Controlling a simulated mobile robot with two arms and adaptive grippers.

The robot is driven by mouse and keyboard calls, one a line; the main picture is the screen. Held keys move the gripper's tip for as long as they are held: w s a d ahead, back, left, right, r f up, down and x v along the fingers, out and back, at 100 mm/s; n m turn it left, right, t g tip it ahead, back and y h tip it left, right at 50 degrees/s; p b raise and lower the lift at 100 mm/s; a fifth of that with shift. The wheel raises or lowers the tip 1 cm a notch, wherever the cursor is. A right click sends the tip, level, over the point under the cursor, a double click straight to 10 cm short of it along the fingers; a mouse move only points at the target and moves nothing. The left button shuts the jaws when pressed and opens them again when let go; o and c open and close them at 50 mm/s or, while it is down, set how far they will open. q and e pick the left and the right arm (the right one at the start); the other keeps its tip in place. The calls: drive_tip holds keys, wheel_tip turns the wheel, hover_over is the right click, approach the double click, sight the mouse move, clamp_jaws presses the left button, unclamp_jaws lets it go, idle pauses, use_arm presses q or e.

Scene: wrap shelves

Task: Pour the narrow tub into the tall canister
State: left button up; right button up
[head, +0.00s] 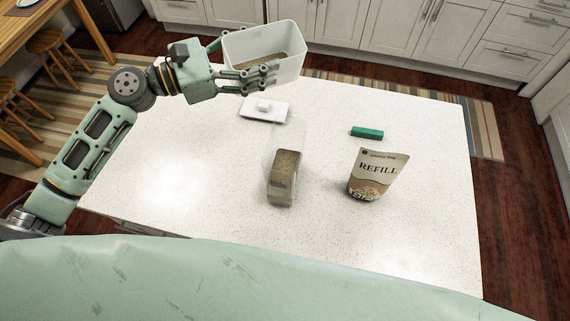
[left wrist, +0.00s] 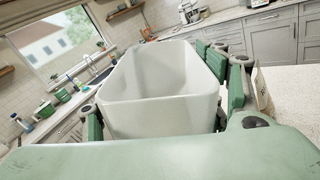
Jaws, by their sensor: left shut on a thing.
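The narrow tub (head: 290,65) is a whitish, see-through rectangular box with brown grain inside. My left gripper (head: 252,56) is shut on it and holds it above the far left part of the counter, open top up. In the left wrist view the tub (left wrist: 160,110) fills the middle between the fingers; its grain is not visible there. The tall canister (head: 284,175) is a clear, narrow container standing on the counter, partly filled with brown grain. The tub is beyond and slightly left of it, apart from it. My right gripper is not in view.
A white lid with a knob (head: 264,109) lies on the counter (head: 430,230) behind the canister. A green block (head: 367,132) and an upright refill bag (head: 374,174) are to the right. The counter's front right and left parts are clear.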

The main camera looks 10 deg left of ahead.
use_arm(q)
drive_tip(key=shift+r, duration=1.45)
